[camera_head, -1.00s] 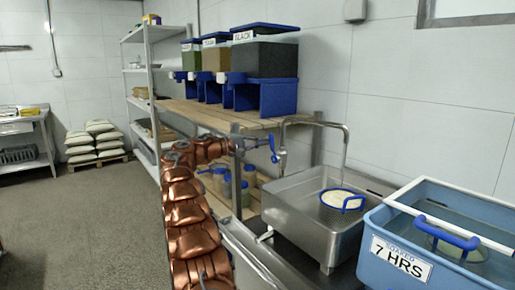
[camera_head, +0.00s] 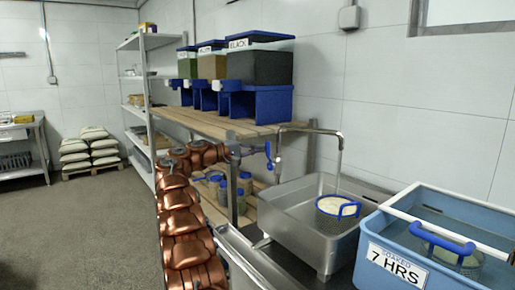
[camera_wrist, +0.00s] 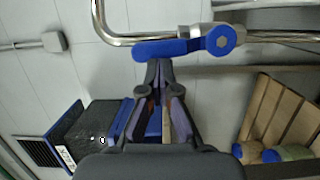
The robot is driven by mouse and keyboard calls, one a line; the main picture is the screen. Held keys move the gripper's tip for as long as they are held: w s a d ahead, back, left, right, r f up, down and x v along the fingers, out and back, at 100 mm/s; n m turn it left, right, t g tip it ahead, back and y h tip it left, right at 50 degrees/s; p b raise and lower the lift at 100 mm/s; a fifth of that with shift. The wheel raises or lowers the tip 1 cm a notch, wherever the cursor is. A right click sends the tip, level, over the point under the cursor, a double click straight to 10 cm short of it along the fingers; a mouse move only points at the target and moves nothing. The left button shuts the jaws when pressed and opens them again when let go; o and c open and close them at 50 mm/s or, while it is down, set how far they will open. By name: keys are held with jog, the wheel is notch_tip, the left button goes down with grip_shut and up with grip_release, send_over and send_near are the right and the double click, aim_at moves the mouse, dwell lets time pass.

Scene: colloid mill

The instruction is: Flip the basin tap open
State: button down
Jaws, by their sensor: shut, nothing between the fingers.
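The basin tap (camera_head: 311,130) is a bent steel pipe that arches over the steel basin (camera_head: 328,244). Its blue lever (camera_head: 268,150) shows at the left of the tap in the head view. In the wrist view the blue lever (camera_wrist: 183,47) lies along the pipe, with its round pivot at the right and its free end at the left. My gripper (camera_wrist: 153,65) is shut and empty, its tips close against the lower edge of the lever near the free end. I cannot tell whether they touch. In the head view the fingertips are hard to make out beside the lever.
A white sieve with a blue rim (camera_head: 338,207) sits in the basin. A blue tub (camera_head: 400,260) labelled 7 HRS stands at the right. A wooden shelf (camera_head: 215,122) with lidded bins is behind my arm. Jars (camera_head: 243,185) stand below it.

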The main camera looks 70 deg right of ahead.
jog(key=w+a+p, duration=0.4)
jog(key=w+a, duration=0.1)
jog(key=w, duration=0.5)
jog(key=shift+a+f, duration=0.25)
jog(key=shift+a, duration=0.05)
dwell(0.6)
